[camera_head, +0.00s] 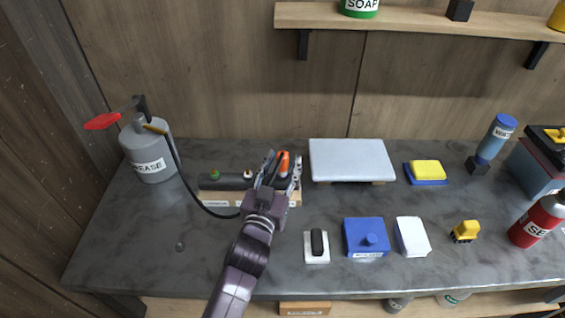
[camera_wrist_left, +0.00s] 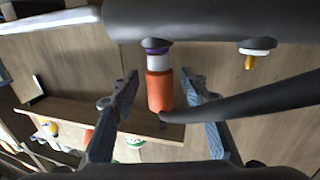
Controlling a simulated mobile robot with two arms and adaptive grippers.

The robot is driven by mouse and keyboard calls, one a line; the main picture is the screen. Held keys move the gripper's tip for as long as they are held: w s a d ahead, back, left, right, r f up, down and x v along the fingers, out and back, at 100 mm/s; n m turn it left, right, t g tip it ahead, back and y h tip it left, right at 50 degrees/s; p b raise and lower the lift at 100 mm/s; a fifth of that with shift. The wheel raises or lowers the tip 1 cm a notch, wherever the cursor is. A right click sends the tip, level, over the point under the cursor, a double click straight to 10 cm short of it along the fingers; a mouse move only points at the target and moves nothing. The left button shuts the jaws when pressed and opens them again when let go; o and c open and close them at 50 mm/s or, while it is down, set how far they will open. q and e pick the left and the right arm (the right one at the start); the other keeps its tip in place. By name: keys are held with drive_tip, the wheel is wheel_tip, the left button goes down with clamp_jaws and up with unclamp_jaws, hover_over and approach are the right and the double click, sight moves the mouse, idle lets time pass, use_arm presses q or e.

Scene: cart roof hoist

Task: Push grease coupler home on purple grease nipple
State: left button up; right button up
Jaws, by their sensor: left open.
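The orange grease coupler (camera_wrist_left: 159,92) with its pale grey collar stands in line with the purple grease nipple (camera_wrist_left: 155,46) in the left wrist view. The collar appears to meet the purple ring; whether it is fully seated I cannot tell. In the head view the coupler (camera_head: 284,160) shows between the fingers. My left gripper (camera_head: 281,170) is open, one finger on each side of the coupler, apart from it in the left wrist view (camera_wrist_left: 160,78). The purple nipple is hidden in the head view. My right gripper is not in view.
A dark cylinder (camera_head: 229,183) on a wooden block carries green and white-ringed nipples. A black hose (camera_head: 190,190) links the grease can (camera_head: 149,152) to the coupler. A grey raised plate (camera_head: 350,158) stands close right. A blue box (camera_head: 365,238) and other items lie nearer.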

use_arm(q)
drive_tip(key=v, duration=1.2)
drive_tip(key=shift+r, duration=0.1)
